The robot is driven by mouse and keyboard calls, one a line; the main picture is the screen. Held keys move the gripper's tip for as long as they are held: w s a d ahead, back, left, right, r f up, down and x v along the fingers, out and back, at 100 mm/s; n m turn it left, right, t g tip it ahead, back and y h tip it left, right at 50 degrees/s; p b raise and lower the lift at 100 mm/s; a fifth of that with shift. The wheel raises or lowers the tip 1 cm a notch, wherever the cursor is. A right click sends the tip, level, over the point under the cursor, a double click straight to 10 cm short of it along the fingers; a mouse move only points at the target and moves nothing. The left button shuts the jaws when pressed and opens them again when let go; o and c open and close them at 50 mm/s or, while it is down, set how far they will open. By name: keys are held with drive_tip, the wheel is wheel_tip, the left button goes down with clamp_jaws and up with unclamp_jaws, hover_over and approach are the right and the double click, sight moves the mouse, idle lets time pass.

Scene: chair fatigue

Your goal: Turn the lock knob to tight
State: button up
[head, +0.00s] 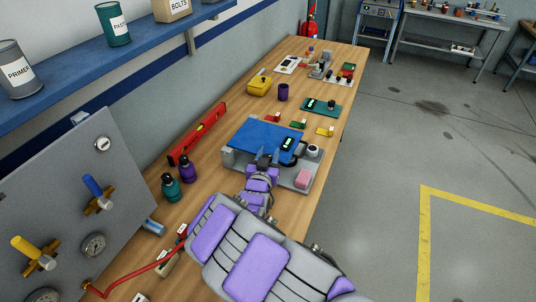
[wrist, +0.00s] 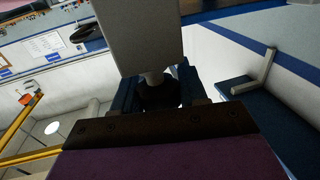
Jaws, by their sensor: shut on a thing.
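A grey fixture (head: 283,175) with a blue plate (head: 262,133) on it stands on the wooden bench. My gripper (head: 270,157) is at the near edge of the blue plate, and its fingers hide what they hold in the head view. In the wrist view my gripper (wrist: 158,93) is shut, with a finger on each side of a dark rounded knob (wrist: 157,96). A pale short stem joins the knob to a grey slab (wrist: 140,38) in front of it. The frames show no tight mark or knob angle that I can read.
A small black device with a green display (head: 288,143), a white cylinder (head: 313,150) and a pink block (head: 302,177) sit close to my gripper. Small coloured parts stand behind.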

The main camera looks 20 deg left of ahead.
drive_tip(key=shift+a+m+h+p, duration=0.1)
drive_tip(key=shift+m+h+p, duration=0.2)
drive_tip(key=shift+h+p, duration=0.2)
drive_tip(key=m+h+p, duration=0.2)
drive_tip(key=h+p, duration=0.1)
drive_tip(key=m+g+h+p, duration=0.1)
drive_tip(key=m+h+p, duration=0.1)
drive_tip(key=h+p, duration=0.1)
drive_tip(key=d+m+h+p, duration=0.1)
drive_tip(key=m+h+p, duration=0.1)
drive_tip(key=h+p, duration=0.1)
drive_tip(key=shift+s+r+g, duration=0.15)
drive_tip(key=shift+g, duration=0.15)
drive_tip(key=shift+d+m+g+h+p, duration=0.2)
drive_tip(key=shift+m+g+h+p, duration=0.25)
drive_tip(key=shift+m+g+h, duration=0.6)
drive_tip(key=shift+s+m+h, duration=0.1)
drive_tip(key=shift+m+h, duration=0.15)
drive_tip(key=shift+h, duration=0.5)
drive_tip(key=o, duration=1)
drive_tip(key=shift+a, duration=0.15)
drive_tip(key=shift+c, duration=0.2)
